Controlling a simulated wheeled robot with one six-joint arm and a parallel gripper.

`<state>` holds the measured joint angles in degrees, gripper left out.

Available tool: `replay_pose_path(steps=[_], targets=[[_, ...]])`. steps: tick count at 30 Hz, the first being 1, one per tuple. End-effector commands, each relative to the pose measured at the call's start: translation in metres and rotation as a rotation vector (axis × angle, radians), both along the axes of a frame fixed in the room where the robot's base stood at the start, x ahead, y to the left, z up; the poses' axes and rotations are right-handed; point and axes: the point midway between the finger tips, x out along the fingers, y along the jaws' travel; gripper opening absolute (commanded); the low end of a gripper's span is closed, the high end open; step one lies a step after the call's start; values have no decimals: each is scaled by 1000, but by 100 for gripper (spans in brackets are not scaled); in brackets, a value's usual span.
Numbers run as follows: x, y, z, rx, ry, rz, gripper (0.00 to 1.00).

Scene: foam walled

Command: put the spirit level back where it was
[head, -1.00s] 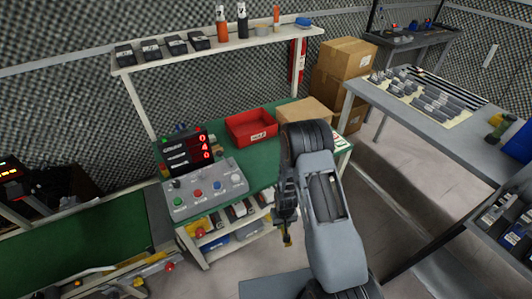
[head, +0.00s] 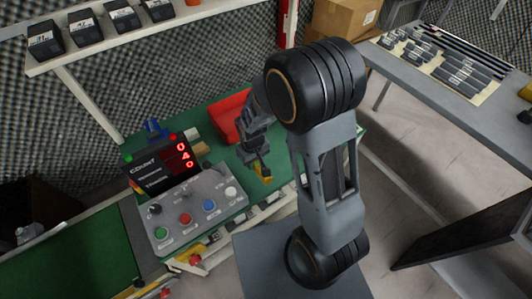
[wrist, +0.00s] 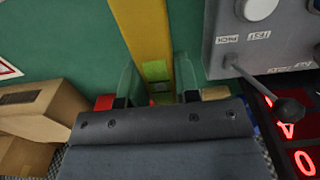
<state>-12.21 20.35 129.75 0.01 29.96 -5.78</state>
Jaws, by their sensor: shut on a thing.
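My gripper (head: 260,165) points down over the green bench top, just right of the control box, in the head view. It is shut on the spirit level (head: 265,177), of which only a small yellow end shows there. In the wrist view the spirit level (wrist: 143,28) is a long yellow bar with a greenish vial window. It runs between the two fingers of my gripper (wrist: 158,86) and on past the top edge of the picture. Whether it touches the bench (head: 212,139) I cannot tell.
The grey control box (head: 190,212) with coloured buttons and the red-digit counter (head: 160,165) stand close to the left. A red bin (head: 228,118) is behind, partly hidden by my arm. A cardboard box (wrist: 40,110) shows in the wrist view. A shelf (head: 100,42) holds black bins.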

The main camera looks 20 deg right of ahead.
Motion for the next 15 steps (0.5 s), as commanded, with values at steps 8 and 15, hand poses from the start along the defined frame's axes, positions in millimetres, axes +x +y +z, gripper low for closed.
replay_pose_path(steps=[8, 15], targets=[[49, -47, -39, 0, 3, -6, 0], [69, -65, -70, 0, 0, -2, 0]])
